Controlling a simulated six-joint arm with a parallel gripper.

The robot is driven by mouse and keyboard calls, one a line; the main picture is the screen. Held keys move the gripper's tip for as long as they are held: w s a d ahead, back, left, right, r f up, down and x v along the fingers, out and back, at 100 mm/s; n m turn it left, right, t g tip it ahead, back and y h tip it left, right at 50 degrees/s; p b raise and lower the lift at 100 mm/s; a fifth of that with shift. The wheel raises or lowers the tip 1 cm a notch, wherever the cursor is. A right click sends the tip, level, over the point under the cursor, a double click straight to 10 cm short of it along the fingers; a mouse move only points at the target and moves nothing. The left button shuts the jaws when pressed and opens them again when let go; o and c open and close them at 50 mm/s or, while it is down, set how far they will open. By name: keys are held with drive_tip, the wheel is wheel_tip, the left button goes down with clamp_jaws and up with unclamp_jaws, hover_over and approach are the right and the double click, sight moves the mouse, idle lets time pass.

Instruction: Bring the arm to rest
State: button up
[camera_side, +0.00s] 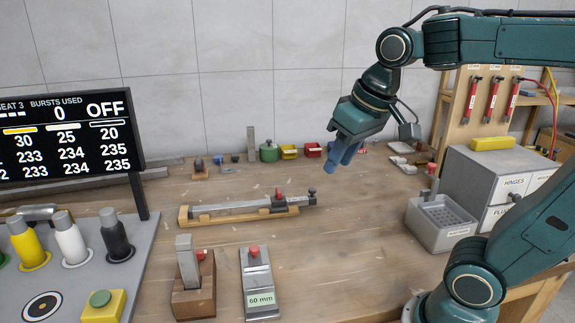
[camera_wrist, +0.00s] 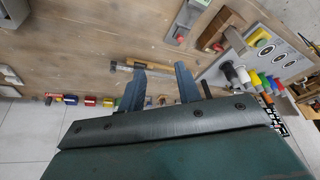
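My arm is teal, and my gripper (camera_side: 343,158) hangs above the back right part of the wooden workbench (camera_side: 345,245) in the side view. Its blue fingers point down and are clear of the bench top. In the wrist view my gripper (camera_wrist: 161,72) shows two blue fingers standing apart with nothing held between them. My gripper touches nothing that I can see.
A long measuring tool on a wooden cradle (camera_side: 215,217) lies left of my gripper. A block labelled 60 mm (camera_side: 260,285) lies nearer the front. A grey drawer cabinet (camera_side: 480,180) stands right. A scoreboard (camera_side: 70,140) stands left.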

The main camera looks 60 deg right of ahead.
drive_tip(key=s+a+f+n+t, duration=0.1)
drive_tip(key=s+a+f+n, duration=0.1)
drive_tip(key=s+f, duration=0.2)
drive_tip(key=s, duration=0.3)
drive_tip(key=shift+s+f, duration=0.15)
drive_tip(key=shift+s, duration=0.1)
